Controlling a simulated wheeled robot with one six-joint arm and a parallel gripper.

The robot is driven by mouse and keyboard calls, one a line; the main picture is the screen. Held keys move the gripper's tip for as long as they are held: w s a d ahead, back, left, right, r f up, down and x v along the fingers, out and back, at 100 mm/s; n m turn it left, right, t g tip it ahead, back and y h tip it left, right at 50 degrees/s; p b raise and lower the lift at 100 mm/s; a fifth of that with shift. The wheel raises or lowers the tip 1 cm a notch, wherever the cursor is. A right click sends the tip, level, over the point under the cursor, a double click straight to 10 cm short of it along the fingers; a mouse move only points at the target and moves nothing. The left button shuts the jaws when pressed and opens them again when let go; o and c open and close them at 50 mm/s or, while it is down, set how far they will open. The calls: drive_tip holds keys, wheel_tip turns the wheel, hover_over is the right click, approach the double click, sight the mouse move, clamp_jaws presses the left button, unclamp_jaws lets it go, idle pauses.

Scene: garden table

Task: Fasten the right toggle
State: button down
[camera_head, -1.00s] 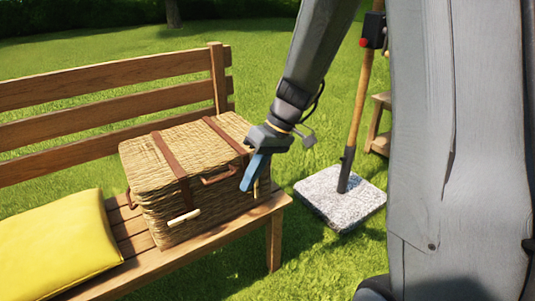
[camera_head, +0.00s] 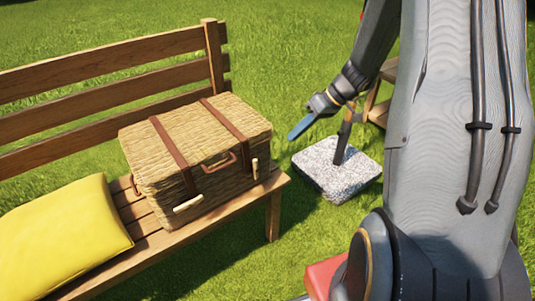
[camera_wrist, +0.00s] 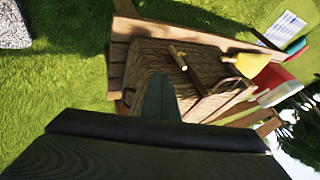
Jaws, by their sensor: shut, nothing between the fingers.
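The wicker basket (camera_head: 225,190) stands closed on the bench, with two brown straps over its lid and a handle in front. The left toggle (camera_head: 188,204) lies nearly level, slightly tilted. My gripper (camera_head: 300,130) is shut and empty, in the air to the right of the basket and apart from it. In the wrist view its dark fingers (camera_wrist: 160,98) cover part of the basket.
The wooden bench (camera_head: 150,249) carries a yellow cushion (camera_head: 65,235) left of the basket. A stone base (camera_head: 335,170) with a pole stands on the grass to the right.

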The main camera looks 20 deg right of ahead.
approach(256, 169)
drive_tip(key=w+d+f, duration=0.2)
drive_tip(key=w+f, duration=0.2)
drive_tip(key=shift+s+a+r, duration=0.1)
drive_tip(key=shift+s+a, duration=0.1)
drive_tip(key=shift+a, duration=0.45)
drive_tip(key=shift+s+a, duration=0.2)
drive_tip(key=shift+a, duration=0.45)
drive_tip(key=shift+s+a, duration=0.2)
drive_tip(key=shift+a, duration=0.45)
drive_tip(key=shift+w+d, duration=0.1)
